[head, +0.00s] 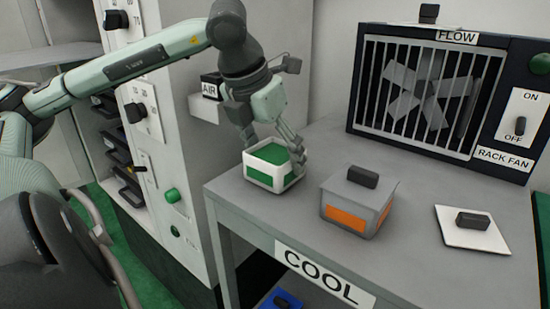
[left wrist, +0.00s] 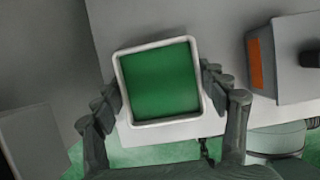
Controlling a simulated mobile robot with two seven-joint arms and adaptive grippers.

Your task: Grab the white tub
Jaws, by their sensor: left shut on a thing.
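The white tub (head: 273,167) is an open square tub with a white rim, green inside and green side panels. It is at the left end of the grey table in the head view. My left gripper (head: 273,149) comes down over it, with its fingers on opposite sides. In the left wrist view the tub (left wrist: 160,82) sits between the two fingers of my left gripper (left wrist: 161,92), which is shut on it. The tub looks upright; I cannot tell whether it is lifted off the table. My right gripper is not in view.
A grey box with an orange panel (head: 350,216) and a black-handled lid stands right of the tub. A white plate with a black handle (head: 474,229) lies farther right. The rack fan (head: 428,95) stands behind. A grey cabinet (head: 155,150) is left of the table.

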